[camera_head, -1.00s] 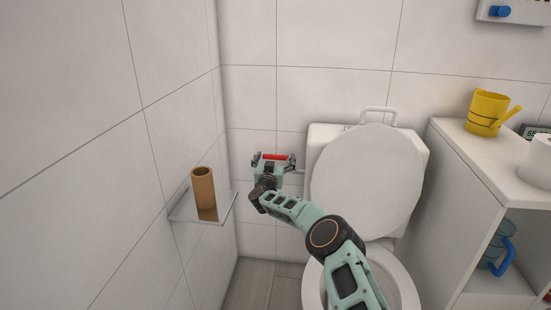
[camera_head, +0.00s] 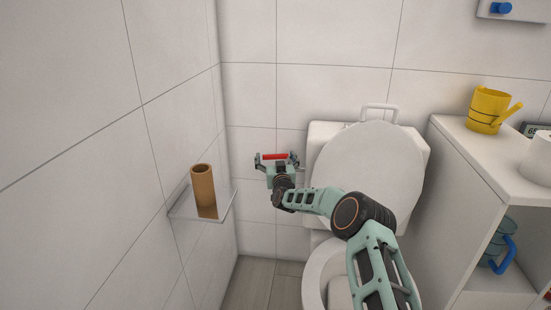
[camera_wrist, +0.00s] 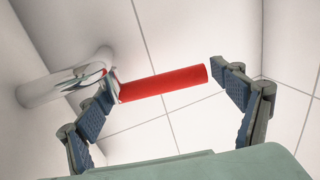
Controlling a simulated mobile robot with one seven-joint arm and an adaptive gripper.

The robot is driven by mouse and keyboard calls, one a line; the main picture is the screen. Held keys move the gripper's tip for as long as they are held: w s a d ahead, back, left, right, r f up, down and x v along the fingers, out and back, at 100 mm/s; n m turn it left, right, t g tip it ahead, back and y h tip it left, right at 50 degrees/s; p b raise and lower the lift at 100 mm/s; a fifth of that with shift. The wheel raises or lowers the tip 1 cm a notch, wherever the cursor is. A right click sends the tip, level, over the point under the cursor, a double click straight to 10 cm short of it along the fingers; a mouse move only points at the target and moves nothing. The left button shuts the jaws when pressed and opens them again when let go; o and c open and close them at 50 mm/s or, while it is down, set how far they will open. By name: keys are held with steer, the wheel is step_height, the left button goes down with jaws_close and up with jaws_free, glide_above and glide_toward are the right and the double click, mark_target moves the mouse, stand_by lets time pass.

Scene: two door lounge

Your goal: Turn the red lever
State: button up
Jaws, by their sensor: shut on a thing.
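The red lever (camera_head: 275,157) is a short red bar near the back wall, just left of the toilet. In the wrist view, the red lever (camera_wrist: 165,83) lies nearly level, its left end joined to a shiny metal pipe fitting (camera_wrist: 75,78). My gripper (camera_head: 276,161) is at the lever, with one finger at each end of the bar. In the wrist view, my gripper (camera_wrist: 167,82) has its left fingertip against the lever's metal-side end and its right fingertip close to the free end. It is shut on the lever lengthwise.
The toilet (camera_head: 367,180), lid up, stands right of my gripper, and my arm passes in front of it. A glass shelf (camera_head: 190,212) with a cardboard tube (camera_head: 204,190) juts from the left wall. A white cabinet (camera_head: 455,160) with a yellow watering can (camera_head: 487,112) stands at right.

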mark_target(275, 156)
steer(key=shift+s+r+n+y, duration=0.2)
steer(key=shift+r+n+y, duration=0.15)
steer(key=shift+n+y, duration=0.55)
steer(key=shift+s+f+g+y, duration=0.1)
steer(key=shift+g+y, duration=0.3)
steer(key=o, duration=1.6)
steer(key=shift+s, duration=0.1)
steer(key=shift+f, duration=0.15)
step_height(275, 156, up, 10)
steer(key=shift+c, duration=0.7)
